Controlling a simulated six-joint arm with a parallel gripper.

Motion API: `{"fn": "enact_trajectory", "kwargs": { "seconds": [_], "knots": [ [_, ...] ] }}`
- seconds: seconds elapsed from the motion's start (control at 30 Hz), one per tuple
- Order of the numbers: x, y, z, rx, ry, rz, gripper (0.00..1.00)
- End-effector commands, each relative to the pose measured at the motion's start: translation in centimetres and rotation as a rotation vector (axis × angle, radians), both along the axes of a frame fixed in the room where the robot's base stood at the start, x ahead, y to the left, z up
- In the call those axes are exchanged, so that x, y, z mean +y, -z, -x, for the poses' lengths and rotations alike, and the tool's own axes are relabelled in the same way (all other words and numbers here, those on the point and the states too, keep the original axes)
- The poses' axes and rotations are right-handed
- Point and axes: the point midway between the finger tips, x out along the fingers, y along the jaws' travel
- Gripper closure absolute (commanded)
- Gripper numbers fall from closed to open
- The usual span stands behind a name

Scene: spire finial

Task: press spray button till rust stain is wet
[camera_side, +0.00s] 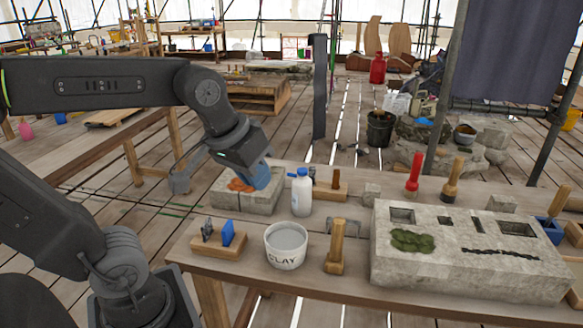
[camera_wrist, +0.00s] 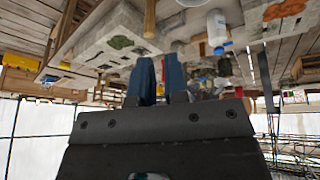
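The spray bottle (camera_side: 301,194), white with a blue top (camera_side: 299,173), stands upright on the table; it also shows in the wrist view (camera_wrist: 217,28). The orange-brown rust stain (camera_side: 239,184) lies on top of a grey stone block (camera_side: 248,202), left of the bottle; it shows at the top right of the wrist view (camera_wrist: 285,9). I cannot tell whether it is wet. My gripper (camera_side: 262,178) is over the block in the side view, left of the bottle and apart from it. Its blue fingers (camera_wrist: 159,75) have a narrow gap with nothing between them.
A tub marked CLAY (camera_side: 286,246), a wooden holder with a blue piece (camera_side: 218,243) and a wooden mallet (camera_side: 336,249) stand along the front. A large carved stone slab (camera_side: 470,257) with moss fills the right. Red-handled and wooden tools stand behind it.

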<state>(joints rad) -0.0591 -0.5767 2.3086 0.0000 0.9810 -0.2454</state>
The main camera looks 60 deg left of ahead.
Motion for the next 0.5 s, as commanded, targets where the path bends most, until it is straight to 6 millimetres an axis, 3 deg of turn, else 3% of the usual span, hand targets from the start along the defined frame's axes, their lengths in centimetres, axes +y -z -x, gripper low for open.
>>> {"fn": "enact_trajectory", "kwargs": {
  "seconds": [0.13, 0.23, 0.5],
  "knots": [
    [2.0, -2.2, -4.4, 0.058, -0.277, 0.096, 1.0],
    [3.6, -3.2, -7.3, 0.092, -0.468, 0.156, 1.0],
    [9.0, -4.1, -14.8, 0.168, -0.997, 0.295, 1.0]
  ]
}}
